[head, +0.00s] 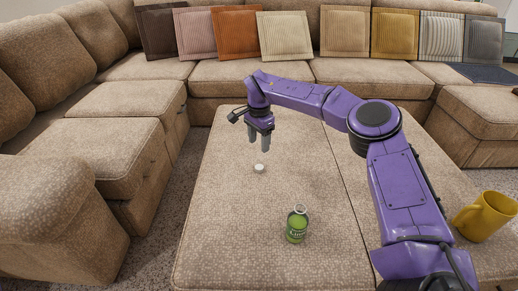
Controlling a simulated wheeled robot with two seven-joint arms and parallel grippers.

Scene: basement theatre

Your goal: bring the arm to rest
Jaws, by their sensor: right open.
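My right arm reaches in from the lower right over the ottoman (215,230). Its gripper (259,147) points down, open and empty, above the ottoman's far left part. A small white round cap (259,168) lies on the ottoman just below the fingertips, apart from them. A green bottle (297,225) with a label stands upright nearer to me, with an uncapped-looking neck. My left gripper is not in view.
A yellow mug (484,216) stands on the right part of the ottoman, right of my arm. A brown sectional sofa (110,135) wraps around the left and back. Several cushions (286,35) line its backrest. The ottoman's left front is clear.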

